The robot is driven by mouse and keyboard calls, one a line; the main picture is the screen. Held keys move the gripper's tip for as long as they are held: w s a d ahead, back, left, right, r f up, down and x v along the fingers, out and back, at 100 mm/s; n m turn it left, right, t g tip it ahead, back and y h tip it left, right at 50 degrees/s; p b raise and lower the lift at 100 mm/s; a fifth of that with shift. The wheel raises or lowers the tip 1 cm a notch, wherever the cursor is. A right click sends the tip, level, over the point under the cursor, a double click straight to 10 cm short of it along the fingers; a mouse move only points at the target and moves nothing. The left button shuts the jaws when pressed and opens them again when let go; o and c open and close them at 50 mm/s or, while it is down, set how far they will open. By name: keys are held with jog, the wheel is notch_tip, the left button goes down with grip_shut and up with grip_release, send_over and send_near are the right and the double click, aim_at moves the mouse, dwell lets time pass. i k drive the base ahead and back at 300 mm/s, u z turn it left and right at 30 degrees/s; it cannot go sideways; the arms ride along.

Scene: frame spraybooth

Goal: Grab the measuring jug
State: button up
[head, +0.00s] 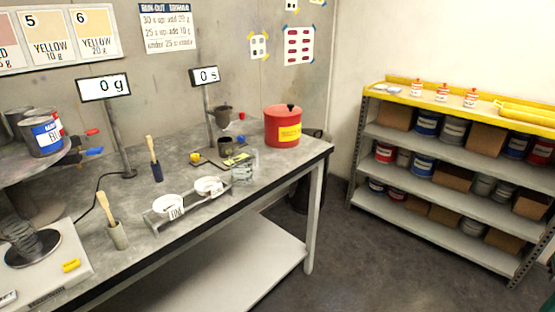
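A clear, see-through vessel (243,170), which looks like the measuring jug, stands upright on the grey workbench (130,243). It is near the bench's front edge, right of two white bowls (208,187) on a low metal rack. A small yellow-and-dark item (236,158) shows just behind it and partly overlaps its outline. Its handle and markings are too small to make out. My gripper is not in view.
A red lidded pot (283,126) stands behind and right of the vessel. A dark funnel-like cup (223,115) hangs on a stand behind it. Brush holders (118,235) stand to the left. A stocked shelf rack (450,155) is at the right; the floor (375,260) between is clear.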

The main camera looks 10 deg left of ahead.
aim_at(246, 165)
jog(key=u, duration=0.15)
jog(key=i, duration=0.9)
jog(key=u, duration=0.55)
